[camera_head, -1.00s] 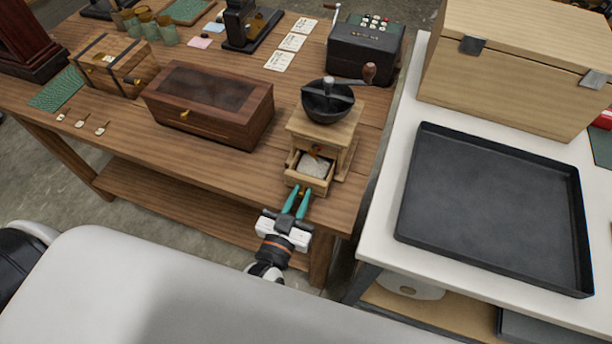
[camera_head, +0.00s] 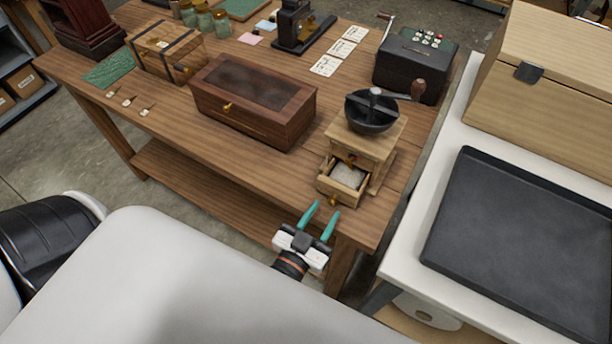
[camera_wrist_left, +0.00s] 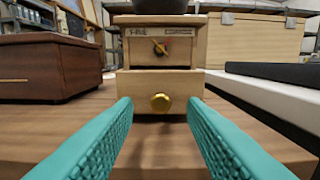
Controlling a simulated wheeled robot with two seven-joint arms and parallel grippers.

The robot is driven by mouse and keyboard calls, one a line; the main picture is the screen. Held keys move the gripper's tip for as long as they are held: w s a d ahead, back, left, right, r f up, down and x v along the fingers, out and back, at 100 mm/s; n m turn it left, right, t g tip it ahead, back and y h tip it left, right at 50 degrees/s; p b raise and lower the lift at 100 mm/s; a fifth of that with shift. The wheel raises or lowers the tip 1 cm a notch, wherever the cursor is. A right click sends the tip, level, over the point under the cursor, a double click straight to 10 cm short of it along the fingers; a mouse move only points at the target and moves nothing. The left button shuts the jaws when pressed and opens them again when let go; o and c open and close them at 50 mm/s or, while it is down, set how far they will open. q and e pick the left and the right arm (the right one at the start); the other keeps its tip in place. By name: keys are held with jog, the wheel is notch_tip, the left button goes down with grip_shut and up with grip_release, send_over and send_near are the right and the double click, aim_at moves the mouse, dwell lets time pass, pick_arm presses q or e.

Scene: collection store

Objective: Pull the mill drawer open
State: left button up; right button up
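The wooden coffee mill (camera_head: 370,145) stands upright near the right front edge of the wooden table, with a black bowl and crank on top. Its drawer (camera_head: 344,184) sticks out of the front, showing pale contents. The drawer front (camera_wrist_left: 185,84) and its round brass knob (camera_wrist_left: 160,102) face me in the left wrist view. My left gripper (camera_head: 326,209) is open and empty just in front of the drawer. Its teal fingers lie wide to either side of the knob in the wrist view, with no contact visible. My right gripper is in neither current view.
A dark wooden box (camera_head: 254,98) stands left of the mill, and a black machine (camera_head: 414,66) stands behind it. At right, a white table (camera_head: 425,215) holds a black tray (camera_head: 525,240) and a large wooden chest (camera_head: 548,85).

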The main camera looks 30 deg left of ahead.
pick_arm(q)
jog(key=s+b, duration=0.1)
jog(key=s, duration=0.8)
jog(key=shift+a, duration=0.15)
jog(key=s+f+m+g+h, duration=0.1)
jog(key=s+f+g, duration=0.15)
jog(key=f, duration=0.75)
jog(key=s+f+m+g, duration=0.15)
jog(key=f+g, duration=0.25)
jog(key=f, duration=0.7)
jog(key=s+f+g+h, duration=0.1)
jog(key=s+f+g, duration=0.2)
jog(key=f, duration=0.7)
jog(key=s+a+f+g+y, duration=0.2)
jog(key=s+a+f+g, duration=0.5)
jog(key=s+f, duration=0.5)
jog(key=a+f, duration=0.2)
jog(key=shift+s+a+y, duration=0.3)
